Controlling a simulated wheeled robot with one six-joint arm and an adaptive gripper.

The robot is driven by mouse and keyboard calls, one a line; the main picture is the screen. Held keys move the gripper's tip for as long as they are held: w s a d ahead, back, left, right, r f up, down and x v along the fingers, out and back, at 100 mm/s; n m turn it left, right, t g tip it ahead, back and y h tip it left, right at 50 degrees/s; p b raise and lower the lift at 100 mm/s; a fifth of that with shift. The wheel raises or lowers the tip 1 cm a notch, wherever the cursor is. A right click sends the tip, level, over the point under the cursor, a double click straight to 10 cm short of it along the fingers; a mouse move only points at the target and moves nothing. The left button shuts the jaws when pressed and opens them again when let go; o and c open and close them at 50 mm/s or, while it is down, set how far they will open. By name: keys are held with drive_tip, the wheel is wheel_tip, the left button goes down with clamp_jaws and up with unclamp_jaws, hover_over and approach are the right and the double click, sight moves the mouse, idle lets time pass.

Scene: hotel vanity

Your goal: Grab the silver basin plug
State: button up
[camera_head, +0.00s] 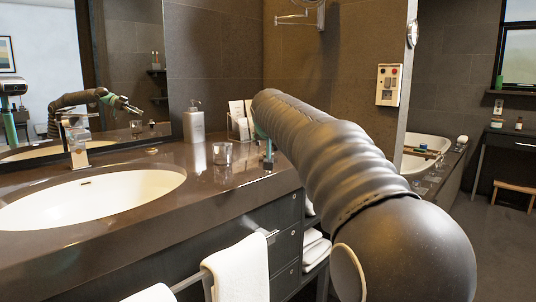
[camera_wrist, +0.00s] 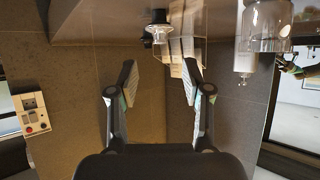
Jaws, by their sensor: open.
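In the wrist view, which is upside down, a small silver piece with a dark part (camera_wrist: 158,27) stands on the counter. It looks like the basin plug, but it is small and I cannot be sure. My gripper (camera_wrist: 160,76) is open and empty, its two fingers apart. The silver piece shows beyond the fingertips, roughly in line with the gap and not touched. In the head view my gripper (camera_head: 268,158) is mostly hidden behind my arm, over the right end of the counter. I cannot make out the plug there.
A clear glass (camera_head: 222,153) stands on the counter (camera_head: 225,190), with a soap dispenser (camera_head: 194,122) behind it and a holder with cards (camera_head: 240,120) close by. The white basin (camera_head: 90,198) and faucet (camera_head: 77,140) are at left. White towels (camera_head: 238,268) hang below.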

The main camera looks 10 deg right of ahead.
drive_tip(key=shift+p+x, duration=0.5)
drive_tip(key=shift+x, duration=3.25)
drive_tip(key=shift+a, duration=0.1)
clamp_jaws()
